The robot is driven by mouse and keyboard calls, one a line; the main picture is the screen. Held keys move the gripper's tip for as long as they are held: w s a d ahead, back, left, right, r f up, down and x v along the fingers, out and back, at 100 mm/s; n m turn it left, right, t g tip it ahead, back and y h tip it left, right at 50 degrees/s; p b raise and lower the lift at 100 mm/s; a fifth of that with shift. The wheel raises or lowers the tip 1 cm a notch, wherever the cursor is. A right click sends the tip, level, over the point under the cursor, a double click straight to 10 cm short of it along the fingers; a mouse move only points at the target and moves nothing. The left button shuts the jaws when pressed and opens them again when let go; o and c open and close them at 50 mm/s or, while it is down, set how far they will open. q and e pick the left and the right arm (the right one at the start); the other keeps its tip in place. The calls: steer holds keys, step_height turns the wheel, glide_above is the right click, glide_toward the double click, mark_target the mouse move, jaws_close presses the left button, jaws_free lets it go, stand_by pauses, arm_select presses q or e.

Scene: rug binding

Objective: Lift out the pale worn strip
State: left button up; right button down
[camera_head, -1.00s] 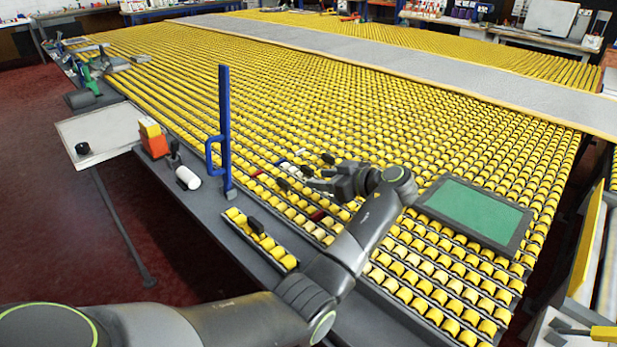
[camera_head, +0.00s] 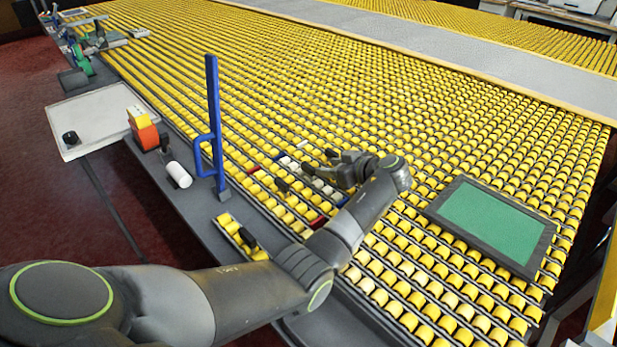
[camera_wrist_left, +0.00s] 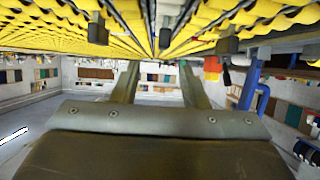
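A strip with pale, whitish rollers and blue ends (camera_head: 289,163) lies among the yellow rows, right of the blue upright handle. A dark tab stands at its middle. Beside it lie a yellow strip with red ends (camera_head: 296,206) and another tabbed row with a white end (camera_head: 302,145). My left gripper (camera_head: 339,166) hovers by the pale strip's right part, hiding some of it. In the left wrist view its two fingers (camera_wrist_left: 160,78) are apart with nothing between them; rollers and dark tabs show beyond. My right gripper is in neither view.
The blue upright handle (camera_head: 213,130) stands on the grey front rail, near a short yellow roller piece (camera_head: 236,236) and a white cylinder (camera_head: 179,175). A green-screened panel (camera_head: 490,224) lies on the rollers at right. A side tray (camera_head: 98,119) is at left.

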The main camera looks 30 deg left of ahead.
mark_target(310, 166)
arm_select(q)
steer(key=shift+x, duration=1.15)
steer(key=shift+a, duration=0.15)
steer(key=shift+a+f, duration=0.15)
steer(key=shift+a, duration=0.1)
steer(key=p+x, duration=0.1)
steer(key=x, duration=0.2)
steer(key=shift+s+a+f, duration=0.1)
steer(key=shift+a+f, duration=0.2)
steer(key=shift+w+a+f, duration=0.2)
steer(key=shift+a+f, duration=0.05)
steer(key=shift+a, duration=0.15)
jaws_close()
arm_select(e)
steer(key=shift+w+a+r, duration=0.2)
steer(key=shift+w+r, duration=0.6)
